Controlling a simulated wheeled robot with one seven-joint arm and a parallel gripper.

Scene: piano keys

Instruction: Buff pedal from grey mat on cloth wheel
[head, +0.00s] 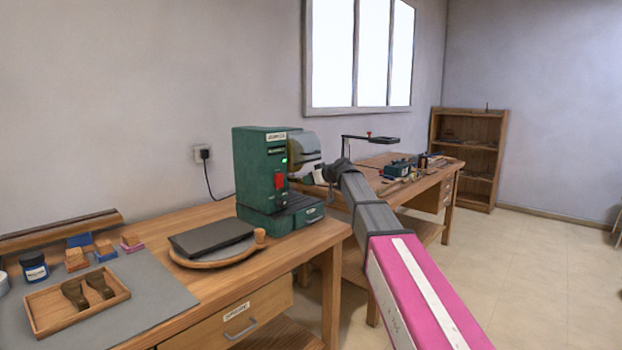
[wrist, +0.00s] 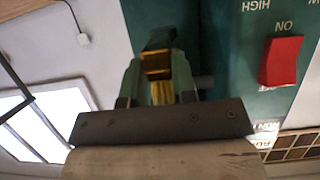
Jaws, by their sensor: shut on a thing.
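A green buffing machine (head: 262,175) stands on the workbench, with a pale rounded cloth wheel or its hood (head: 303,148) on its right side. My gripper (head: 313,177) is just below that wheel, partly hidden by my arm. In the wrist view my gripper (wrist: 158,88) is shut on a small brass-coloured piece, the pedal (wrist: 158,64), between green fingers. The far end of the pedal looks dark. I cannot tell whether it touches the wheel. The grey mat (head: 165,290) lies at the left of the bench.
A wooden tray (head: 40,327) holding two dark brown pedal-shaped pieces (head: 99,284) is on the mat. A dark slab (head: 212,238) lies on a round board. The red switch (wrist: 281,61) is close beside my gripper. A second bench (head: 440,178) stands behind; floor at right is clear.

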